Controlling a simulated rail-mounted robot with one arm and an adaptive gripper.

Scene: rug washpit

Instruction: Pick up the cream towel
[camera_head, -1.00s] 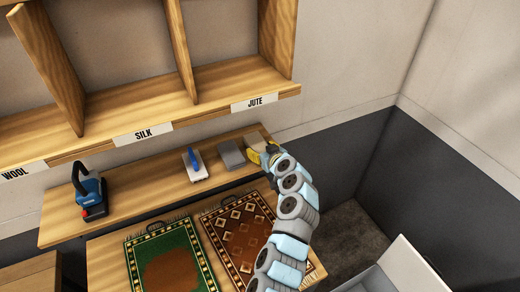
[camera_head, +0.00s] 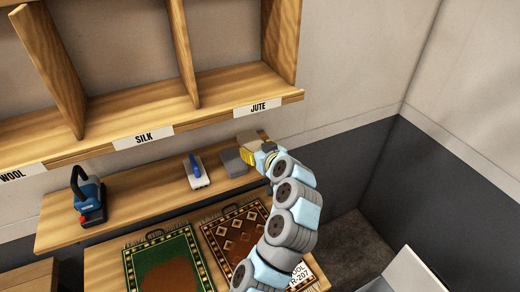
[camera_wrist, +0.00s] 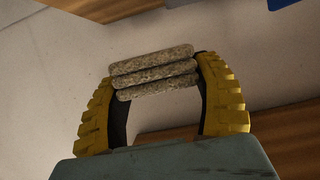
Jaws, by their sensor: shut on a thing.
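The cream towel (camera_wrist: 153,73) is a folded stack of speckled beige layers in the wrist view. It sits between the two curved yellow fingers of my gripper (camera_wrist: 162,80), which are shut on it from both sides. In the head view my gripper (camera_head: 256,149) is at the right end of the wooden shelf, below the JUTE label. There the towel is mostly hidden by the fingers, and I cannot tell how far it is above the shelf.
A grey block (camera_head: 233,161), a white brush with a blue handle (camera_head: 198,172) and a blue tool (camera_head: 88,195) stand left along the shelf (camera_head: 140,203). Labelled wooden compartments (camera_head: 218,98) hang above. Green (camera_head: 165,262) and brown rugs (camera_head: 232,232) lie below.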

